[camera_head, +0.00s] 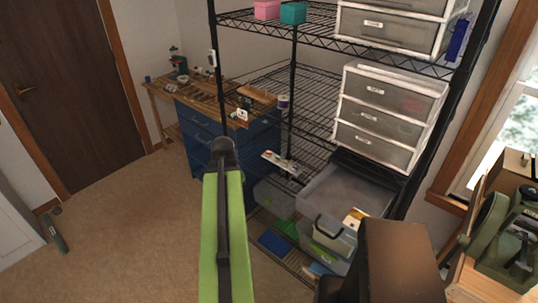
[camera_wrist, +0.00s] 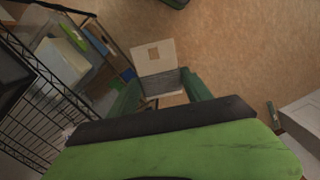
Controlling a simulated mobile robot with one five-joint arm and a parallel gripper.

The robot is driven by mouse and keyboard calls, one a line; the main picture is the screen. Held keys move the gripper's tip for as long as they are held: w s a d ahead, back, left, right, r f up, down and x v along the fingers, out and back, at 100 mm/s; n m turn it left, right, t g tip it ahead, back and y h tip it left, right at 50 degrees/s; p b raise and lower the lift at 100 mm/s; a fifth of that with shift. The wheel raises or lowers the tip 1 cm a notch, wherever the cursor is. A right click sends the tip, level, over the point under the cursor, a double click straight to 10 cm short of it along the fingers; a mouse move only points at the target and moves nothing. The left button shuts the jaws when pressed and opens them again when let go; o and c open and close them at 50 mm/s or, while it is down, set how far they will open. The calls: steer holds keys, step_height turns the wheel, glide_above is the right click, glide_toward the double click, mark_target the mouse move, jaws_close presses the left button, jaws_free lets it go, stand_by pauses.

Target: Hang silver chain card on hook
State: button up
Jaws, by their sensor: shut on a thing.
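In the wrist view my gripper (camera_wrist: 160,98) has its green fingers shut on a pale card (camera_wrist: 153,56). The card has a small brown square near its top and a grey lower part between the fingers, which is probably the silver chain. The card's far end points away from me, over the floor and beside the rack. In the head view I cannot make out the gripper or the held card; my green and black arm stands in front. A small white item (camera_head: 212,58) is on the rack's left post; I cannot tell whether it is the hook.
A black wire rack (camera_head: 295,90) holds drawer units (camera_head: 388,115), a pink box (camera_head: 267,9), a teal box (camera_head: 293,13) and clear bins (camera_head: 345,190). A blue workbench (camera_head: 200,130) stands behind it. A small green object (camera_head: 55,234) lies on the otherwise open left floor.

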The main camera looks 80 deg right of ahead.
steer(key=s+d+n+g+b, duration=0.5)
steer(key=s+d+n+g, duration=0.3)
steer(key=s+n+g, duration=0.15)
steer(key=d+r+n+g+h+b, duration=0.3)
steer(key=d+r+n+h+b, duration=0.3)
steer(key=r+n+h, duration=0.55)
steer(key=s+d+m+h+b, duration=0.1)
steer(key=s+d, duration=0.5)
steer(key=d, duration=0.2)
steer(key=shift+d+f+m+h, duration=0.35)
steer(key=shift+d+f+m, duration=0.05)
steer(key=o, duration=1.4)
steer(key=shift+c, duration=0.2)
steer(key=shift+o, duration=0.3)
